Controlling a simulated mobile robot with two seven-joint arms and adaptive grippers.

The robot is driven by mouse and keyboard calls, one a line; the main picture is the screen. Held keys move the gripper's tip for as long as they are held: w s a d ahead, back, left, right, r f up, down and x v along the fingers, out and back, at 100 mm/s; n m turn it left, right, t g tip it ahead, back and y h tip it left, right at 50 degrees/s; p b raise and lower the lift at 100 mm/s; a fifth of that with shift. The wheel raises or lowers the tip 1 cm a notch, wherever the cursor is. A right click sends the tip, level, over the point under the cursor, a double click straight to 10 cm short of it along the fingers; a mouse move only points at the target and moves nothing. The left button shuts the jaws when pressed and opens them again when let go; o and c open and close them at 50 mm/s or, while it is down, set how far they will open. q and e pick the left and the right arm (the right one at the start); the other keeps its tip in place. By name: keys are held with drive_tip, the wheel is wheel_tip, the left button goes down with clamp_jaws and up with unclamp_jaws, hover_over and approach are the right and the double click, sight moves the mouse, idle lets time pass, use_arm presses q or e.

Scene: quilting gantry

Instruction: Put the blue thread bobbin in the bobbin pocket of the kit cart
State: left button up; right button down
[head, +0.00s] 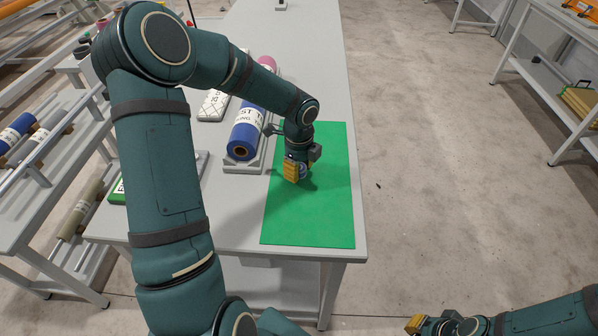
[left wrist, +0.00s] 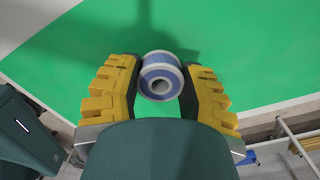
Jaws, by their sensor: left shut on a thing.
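The blue thread bobbin (left wrist: 160,76), with white rims and a hollow centre, sits between the two yellow fingers of my left gripper (left wrist: 161,84) in the left wrist view. The fingers are shut on its sides. In the head view my left gripper (head: 300,172) hangs over the green mat (head: 315,222), and the bobbin is mostly hidden by the fingers. I cannot tell how far it is above the mat. My right gripper (head: 428,324) shows only in part at the bottom edge, and its jaw opening is unclear. I cannot make out the kit cart or its bobbin pocket.
A blue fabric roll (head: 248,126) lies in a grey cradle left of the mat on the grey table (head: 312,70). Racks with rolls (head: 82,208) stand at left. The floor (head: 440,160) right of the table is clear.

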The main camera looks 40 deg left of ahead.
sight(300, 167)
use_arm(q)
wheel_tip(300, 167, up, 7)
drive_tip(key=shift+f+p, duration=0.15)
drive_tip(key=shift+p, duration=0.65)
drive_tip(key=shift+r, duration=0.65)
